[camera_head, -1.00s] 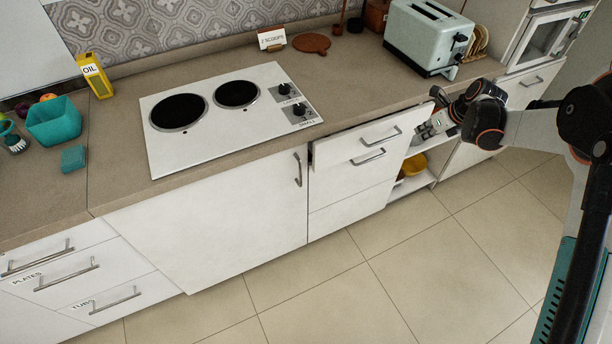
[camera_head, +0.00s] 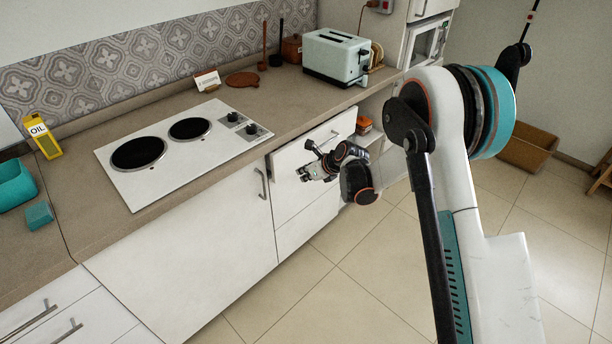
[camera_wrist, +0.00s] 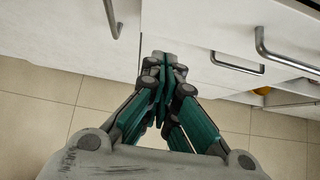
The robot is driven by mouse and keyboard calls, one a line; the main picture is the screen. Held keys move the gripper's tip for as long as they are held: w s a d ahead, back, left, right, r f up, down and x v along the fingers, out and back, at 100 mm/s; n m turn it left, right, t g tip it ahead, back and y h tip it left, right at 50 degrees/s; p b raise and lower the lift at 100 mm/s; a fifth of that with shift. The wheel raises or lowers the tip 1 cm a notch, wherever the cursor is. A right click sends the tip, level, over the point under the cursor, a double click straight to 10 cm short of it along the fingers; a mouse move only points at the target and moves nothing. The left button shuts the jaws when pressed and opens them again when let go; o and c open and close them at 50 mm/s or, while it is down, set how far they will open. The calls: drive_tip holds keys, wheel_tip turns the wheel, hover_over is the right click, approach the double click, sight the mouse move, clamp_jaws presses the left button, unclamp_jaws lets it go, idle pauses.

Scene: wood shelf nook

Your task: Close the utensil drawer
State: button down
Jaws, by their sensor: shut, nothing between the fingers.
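The top drawer (camera_head: 291,154), which I take to be the utensil drawer, stands slightly out from under the counter, right of the cooktop. Its white front has a metal bar handle, seen large at the right of the wrist view (camera_wrist: 282,58). No label shows on it. My gripper (camera_head: 304,173) is shut and empty, in front of the drawer stack. In the wrist view my closed fingers (camera_wrist: 163,62) point at the white fronts, left of the drawer handles. I cannot tell whether they touch. My wrist hides part of the stack in the head view.
A tall door with a vertical handle (camera_head: 262,183) is left of the stack. Open shelves with an orange item (camera_head: 363,125) are to its right. A cooktop (camera_head: 184,146) and toaster (camera_head: 337,57) stand on the counter. The tiled floor (camera_head: 330,285) in front is clear.

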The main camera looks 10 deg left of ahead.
sight(283, 163)
drive_tip(key=shift+w+a+f+b, duration=0.5)
drive_tip(key=shift+w+a, duration=0.25)
drive_tip(key=shift+a, duration=0.2)
drive_tip(key=shift+w+a+f+b, duration=0.35)
drive_tip(key=shift+w+a+f, duration=0.25)
drive_tip(key=shift+w+a, duration=0.3)
drive_tip(key=shift+w+a+f+b, duration=0.45)
drive_tip(key=shift+w+a+f, duration=0.15)
drive_tip(key=shift+a, duration=0.4)
drive_tip(key=shift+w, duration=0.1)
drive_tip(key=w+a, duration=0.1)
drive_tip(key=a, duration=0.1)
drive_tip(key=w+a, duration=0.1)
drive_tip(key=w, duration=0.1)
drive_tip(key=shift+a, duration=0.4)
drive_tip(key=shift+r, duration=0.2)
drive_tip(key=shift+d, duration=0.1)
